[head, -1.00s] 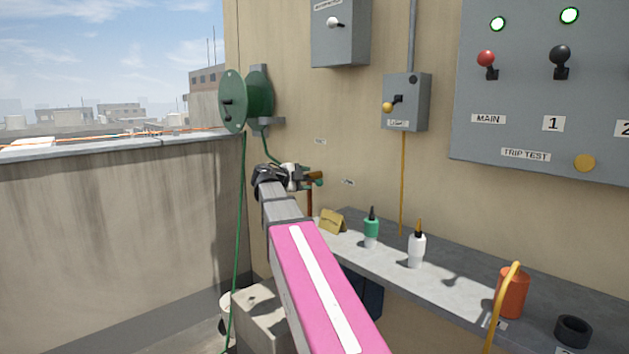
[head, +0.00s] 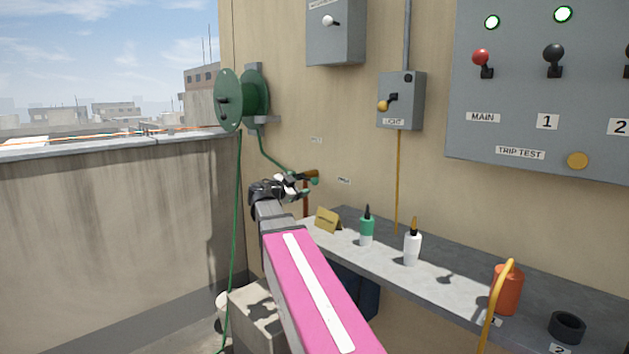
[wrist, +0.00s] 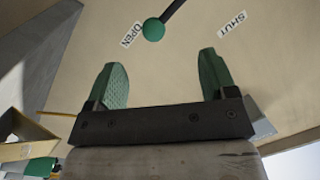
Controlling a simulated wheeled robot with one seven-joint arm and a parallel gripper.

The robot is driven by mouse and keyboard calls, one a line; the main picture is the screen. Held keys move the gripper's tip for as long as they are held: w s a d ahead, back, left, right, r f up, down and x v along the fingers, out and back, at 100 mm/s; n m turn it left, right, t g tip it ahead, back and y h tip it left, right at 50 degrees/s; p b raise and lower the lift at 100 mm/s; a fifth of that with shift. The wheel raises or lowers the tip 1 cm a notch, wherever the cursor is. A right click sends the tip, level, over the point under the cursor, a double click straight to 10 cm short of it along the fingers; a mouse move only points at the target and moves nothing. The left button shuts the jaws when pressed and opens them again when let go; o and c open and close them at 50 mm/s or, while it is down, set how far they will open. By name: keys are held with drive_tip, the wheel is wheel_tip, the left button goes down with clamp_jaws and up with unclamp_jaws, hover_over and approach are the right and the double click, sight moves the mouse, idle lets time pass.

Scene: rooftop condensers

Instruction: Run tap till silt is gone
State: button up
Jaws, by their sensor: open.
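The tap is on the wall above the ledge's far end. Its brown pipe (head: 306,203) and green lever knob (head: 315,181) show just beyond my gripper (head: 298,187) in the head view. In the wrist view the lever's green knob (wrist: 153,29) is beside the OPEN label (wrist: 132,35), away from the SHUT label (wrist: 232,25). My gripper (wrist: 156,82) is open and empty, its green fingers apart, with the knob ahead of the gap and not between them. Neither running water nor silt can be made out.
A green hose reel (head: 243,98) hangs on the wall, its hose dropping towards a pale bucket (head: 220,300), partly hidden. A switch panel (head: 540,90) is right.

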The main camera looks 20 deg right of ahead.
sight(317, 179)
drive_tip(key=shift+n, duration=0.4)
drive_tip(key=x, duration=1)
drive_tip(key=shift+w+d, duration=0.25)
drive_tip(key=shift+d, duration=0.05)
drive_tip(key=c, duration=1.2)
drive_tip(key=shift+c, duration=0.2)
